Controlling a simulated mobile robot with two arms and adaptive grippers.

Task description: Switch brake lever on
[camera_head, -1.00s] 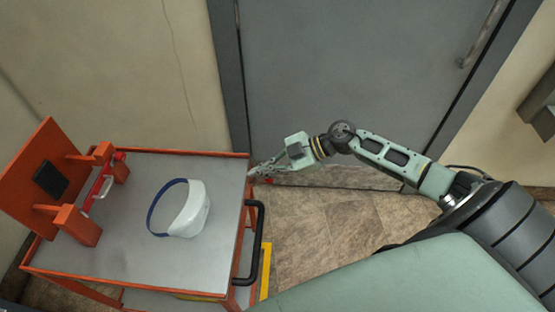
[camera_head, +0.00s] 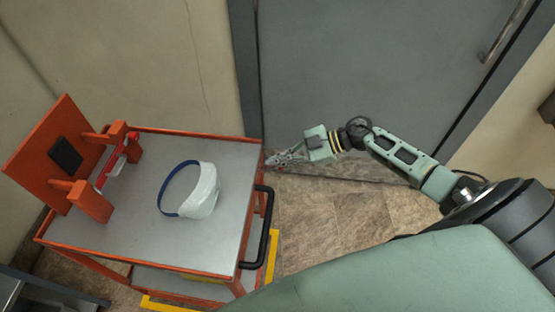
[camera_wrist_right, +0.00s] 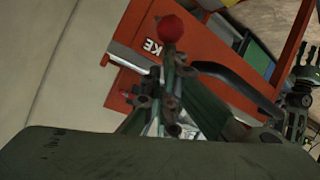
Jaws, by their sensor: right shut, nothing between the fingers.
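The brake lever's red ball knob (camera_wrist_right: 171,28) shows at the top of the right wrist view, in front of an orange panel (camera_wrist_right: 195,55) with the white letters "KE". Its rod runs down behind my fingers, so its lower part is hidden. My right gripper (camera_wrist_right: 170,85) is shut and empty, with its fingertips just below the knob in that picture. I cannot tell whether they touch the lever. In the head view my right gripper (camera_head: 270,160) is at the right end of the orange trolley (camera_head: 190,268), near its far corner.
A white and blue headband-like item (camera_head: 203,192) lies on the trolley top. An orange bracket stand (camera_head: 45,150) rises at its left. A black handle (camera_head: 263,232) projects from the right end. A grey door (camera_head: 370,75) stands behind; floor (camera_head: 335,215) is clear right of the trolley.

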